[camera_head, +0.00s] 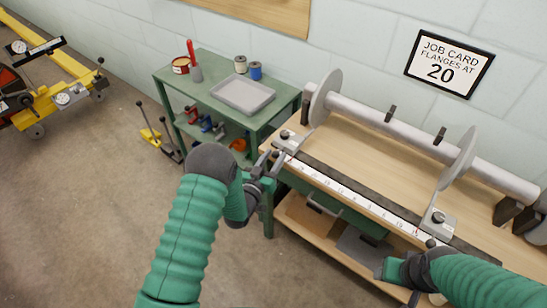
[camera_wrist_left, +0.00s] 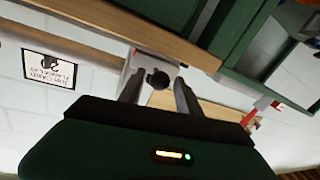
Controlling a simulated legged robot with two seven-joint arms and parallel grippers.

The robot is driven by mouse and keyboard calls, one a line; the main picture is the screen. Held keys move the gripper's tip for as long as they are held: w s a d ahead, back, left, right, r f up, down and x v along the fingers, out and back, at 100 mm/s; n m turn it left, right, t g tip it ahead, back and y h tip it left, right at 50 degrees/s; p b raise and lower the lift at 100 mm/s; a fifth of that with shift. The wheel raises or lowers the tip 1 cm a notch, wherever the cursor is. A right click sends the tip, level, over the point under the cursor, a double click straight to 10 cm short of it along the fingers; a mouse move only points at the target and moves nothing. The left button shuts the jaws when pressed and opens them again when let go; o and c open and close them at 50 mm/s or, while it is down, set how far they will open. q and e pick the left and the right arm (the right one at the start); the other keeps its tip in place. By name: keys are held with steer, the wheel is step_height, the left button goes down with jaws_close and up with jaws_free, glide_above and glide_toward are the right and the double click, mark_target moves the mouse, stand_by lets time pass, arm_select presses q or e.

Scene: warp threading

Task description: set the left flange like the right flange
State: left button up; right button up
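The left flange (camera_head: 325,97) is a grey disc on the roller's left part, its foot block (camera_head: 287,141) at the left end of the white ruler (camera_head: 355,197). The right flange (camera_head: 457,160) is a similar disc, its block (camera_head: 437,222) near the ruler's right end. My left gripper (camera_head: 268,166) is just in front of the left block. In the left wrist view its two fingers (camera_wrist_left: 158,90) are apart, with the left block's dark round knob (camera_wrist_left: 157,78) showing between their tips, apparently untouched. My right gripper (camera_head: 392,268) is below the right block; its fingers are unclear.
The wooden bench (camera_head: 385,145) carries the roller (camera_head: 385,118). A job card (camera_head: 449,64) on the wall reads "FLANGES AT 20". A green cart (camera_head: 212,62) with a grey tray (camera_head: 243,94), spools and tools stands left of the bench. Yellow equipment is at the far left.

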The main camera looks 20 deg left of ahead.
arm_select(q)
jaws_close()
stand_by(1.2)
